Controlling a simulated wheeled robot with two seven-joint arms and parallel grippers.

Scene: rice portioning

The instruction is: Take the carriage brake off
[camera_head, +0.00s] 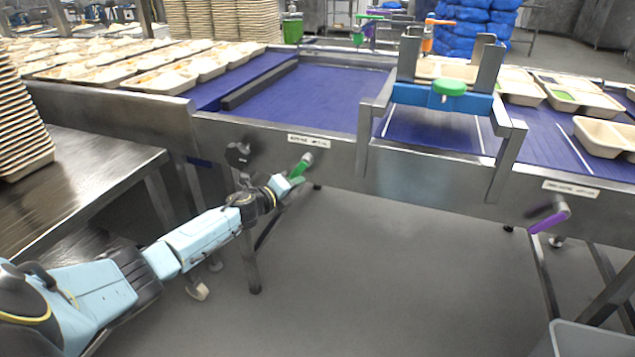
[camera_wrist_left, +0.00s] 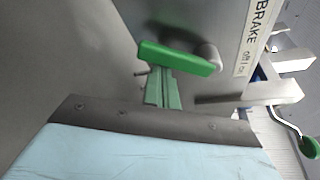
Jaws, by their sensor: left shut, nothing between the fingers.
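A green brake lever (camera_head: 301,167) sits on a grey pivot on the front panel of the conveyor, under a small white label (camera_head: 310,138). The lever also shows in the left wrist view (camera_wrist_left: 180,57), beside a label (camera_wrist_left: 258,35) that reads BRAKE off/on. My left gripper (camera_head: 292,181) is at the lower end of the lever. In the left wrist view its green fingers (camera_wrist_left: 163,90) are shut and empty, with their tips close to the lever; I cannot tell whether they touch it. My right gripper is not in view.
A dark knob (camera_head: 238,154) is left of the lever on the panel. A purple lever (camera_head: 549,218) is farther right. The carriage frame (camera_head: 440,97) with a green knob (camera_head: 449,88) straddles the blue belt (camera_head: 330,95). A steel table (camera_head: 75,180) is at left. Floor below is clear.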

